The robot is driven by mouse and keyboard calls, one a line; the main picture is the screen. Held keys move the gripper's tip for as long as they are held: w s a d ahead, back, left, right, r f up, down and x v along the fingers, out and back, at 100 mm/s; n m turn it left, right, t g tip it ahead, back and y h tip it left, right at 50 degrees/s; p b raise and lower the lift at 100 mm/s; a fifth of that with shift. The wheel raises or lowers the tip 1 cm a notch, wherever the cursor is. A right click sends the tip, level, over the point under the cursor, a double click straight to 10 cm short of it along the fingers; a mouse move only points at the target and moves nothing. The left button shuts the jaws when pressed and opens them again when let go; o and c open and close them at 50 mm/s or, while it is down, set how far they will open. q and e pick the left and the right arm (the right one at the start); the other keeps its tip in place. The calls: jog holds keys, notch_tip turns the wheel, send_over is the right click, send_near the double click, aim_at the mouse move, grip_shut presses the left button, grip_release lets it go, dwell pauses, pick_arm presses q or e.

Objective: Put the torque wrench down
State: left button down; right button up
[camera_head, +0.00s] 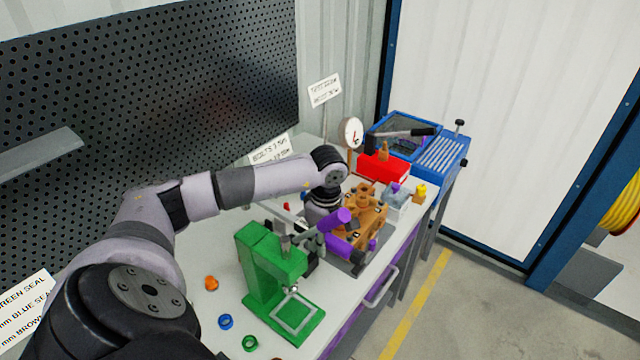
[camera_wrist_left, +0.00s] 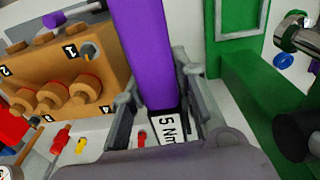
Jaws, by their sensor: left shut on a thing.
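The torque wrench (camera_head: 346,249) has a thick purple handle. It also shows in the left wrist view (camera_wrist_left: 142,45), with a white "5 Nm" label at the base of the handle. My left gripper (camera_wrist_left: 158,95) is shut on it, one finger on each side of the handle near the label. In the head view my left gripper (camera_head: 317,242) is partly hidden, between the green press and the orange pump. The handle points toward the table's front edge. I cannot tell whether the wrench touches the table. My right gripper is not in view.
The green press (camera_head: 268,275) stands close on the near side. The orange pump (camera_head: 366,208) is just beyond, also in the wrist view (camera_wrist_left: 75,75). A red box (camera_head: 383,167) and blue unit (camera_head: 440,155) are farther back. Small rings (camera_head: 225,321) lie on the white table (camera_head: 237,218).

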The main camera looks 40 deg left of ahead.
pick_arm(q)
notch_tip(320, 180, down, 10)
jog(key=p, duration=0.2)
jog(key=shift+r+p, duration=0.15)
jog(key=shift+p, duration=0.15)
jog(key=shift+f, duration=0.3)
jog(key=c, duration=1.3)
grip_release()
jog(key=shift+d, duration=0.1)
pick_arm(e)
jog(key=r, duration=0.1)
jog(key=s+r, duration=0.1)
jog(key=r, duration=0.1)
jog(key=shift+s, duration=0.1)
pick_arm(q)
jog(key=shift+r, duration=0.1)
jog(key=shift+r+b, duration=0.25)
jog(key=shift+b, duration=0.05)
jog(key=r+b, duration=0.1)
jog(key=r, duration=0.2)
jog(key=r+b, duration=0.1)
jog(key=r, duration=0.3)
jog(key=r+b, duration=0.2)
jog(key=r, duration=0.1)
jog(key=shift+d+r, duration=0.2)
jog(key=shift+d, duration=0.05)
jog(key=shift+r, duration=0.5)
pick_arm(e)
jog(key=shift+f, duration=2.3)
